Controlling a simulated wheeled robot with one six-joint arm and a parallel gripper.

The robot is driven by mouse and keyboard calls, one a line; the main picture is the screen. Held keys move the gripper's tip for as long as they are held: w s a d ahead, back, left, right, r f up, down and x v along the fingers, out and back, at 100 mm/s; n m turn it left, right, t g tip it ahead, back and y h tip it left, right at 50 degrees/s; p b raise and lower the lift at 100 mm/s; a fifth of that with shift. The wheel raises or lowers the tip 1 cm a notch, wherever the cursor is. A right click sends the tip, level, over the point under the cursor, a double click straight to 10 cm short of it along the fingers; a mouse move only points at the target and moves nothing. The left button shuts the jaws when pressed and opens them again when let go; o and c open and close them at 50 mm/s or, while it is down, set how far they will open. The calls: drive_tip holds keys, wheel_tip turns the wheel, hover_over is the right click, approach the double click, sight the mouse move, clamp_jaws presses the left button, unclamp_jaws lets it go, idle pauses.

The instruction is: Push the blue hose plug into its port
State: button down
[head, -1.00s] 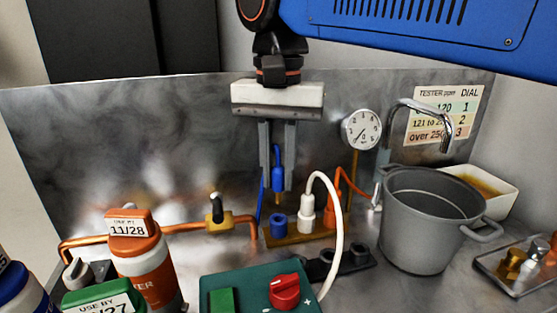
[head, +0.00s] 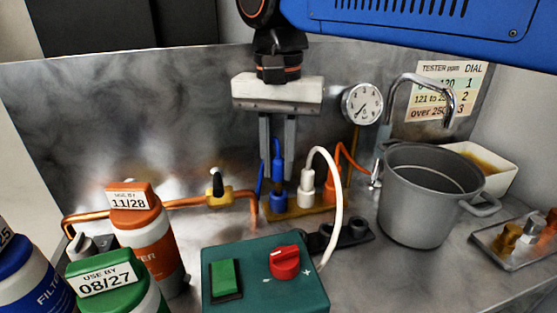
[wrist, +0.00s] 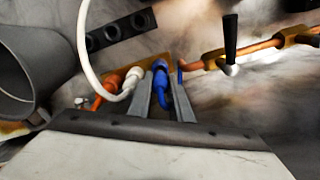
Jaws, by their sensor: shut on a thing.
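My gripper (head: 277,178) is shut on the blue hose plug (head: 277,155), with one grey finger on each side of it. The plug is upright, directly over the blue port (head: 277,204) on the brass manifold, with its lower end at or just inside the port mouth. I cannot tell how deep it sits. In the wrist view the blue plug (wrist: 160,78) shows between the fingers (wrist: 160,95), and the port is mostly hidden behind it. The blue hose (head: 261,178) runs down at the left of the fingers.
A white plug (head: 307,180) and an orange plug (head: 330,188) stand close at the right on the brass base (head: 295,212). A grey pot (head: 420,215) is farther right. A green control box (head: 262,270) and filter bottles (head: 140,240) are in front. A brass valve (head: 219,193) is left.

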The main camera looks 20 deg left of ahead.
sight(279, 179)
drive_tip(key=shift+f, duration=1.55)
idle(1.7)
drive_tip(key=c, duration=1.3)
unclamp_jaws()
drive_tip(key=shift+o, duration=0.2)
drive_tip(key=shift+r, duration=0.1)
drive_tip(key=shift+r, duration=0.45)
drive_tip(key=shift+o, duration=1.3)
drive_tip(key=shift+r, duration=2.95)
